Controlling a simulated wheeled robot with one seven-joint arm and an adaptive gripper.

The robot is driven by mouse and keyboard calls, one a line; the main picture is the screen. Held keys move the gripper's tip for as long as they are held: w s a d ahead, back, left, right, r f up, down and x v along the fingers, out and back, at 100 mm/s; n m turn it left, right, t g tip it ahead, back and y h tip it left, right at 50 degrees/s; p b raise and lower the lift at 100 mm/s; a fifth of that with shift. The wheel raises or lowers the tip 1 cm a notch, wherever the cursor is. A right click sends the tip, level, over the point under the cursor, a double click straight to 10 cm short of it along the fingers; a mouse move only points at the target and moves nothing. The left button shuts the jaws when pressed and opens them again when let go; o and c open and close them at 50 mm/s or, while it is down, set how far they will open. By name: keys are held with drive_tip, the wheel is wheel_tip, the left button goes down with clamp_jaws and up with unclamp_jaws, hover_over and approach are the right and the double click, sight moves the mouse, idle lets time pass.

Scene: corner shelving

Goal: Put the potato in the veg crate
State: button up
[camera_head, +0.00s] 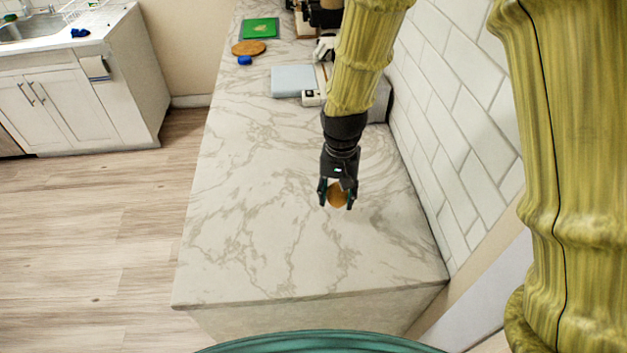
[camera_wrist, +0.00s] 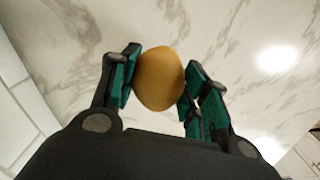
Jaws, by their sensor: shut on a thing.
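My gripper (camera_head: 338,194) is shut on the potato (camera_head: 337,197), a rounded orange-brown thing held between the two green-padded fingers. The wrist view shows the potato (camera_wrist: 160,79) gripped between the fingertips of my gripper (camera_wrist: 161,82). In the head view it hangs over the near half of the marble counter (camera_head: 240,215). How high it is above the counter I cannot tell. I see no veg crate in either view.
A pale blue board (camera_head: 292,81), a round wooden board (camera_head: 248,47), a small blue thing (camera_head: 244,60) and a green mat (camera_head: 260,29) lie towards the counter's far end. A tiled wall (camera_head: 455,110) bounds the right side. The counter's near and left parts are clear.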

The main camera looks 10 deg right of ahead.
drive_tip(key=p, duration=0.2)
hover_over(315, 196)
drive_tip(key=shift+w+f, duration=0.1)
drive_tip(key=shift+f, duration=0.15)
drive_tip(key=shift+f+p, duration=0.35)
drive_tip(key=shift+p, duration=0.2)
drive_tip(key=shift+f+p, duration=0.6)
drive_tip(key=shift+f, duration=0.8)
drive_tip(key=shift+f, duration=0.1)
drive_tip(key=o, duration=1.1)
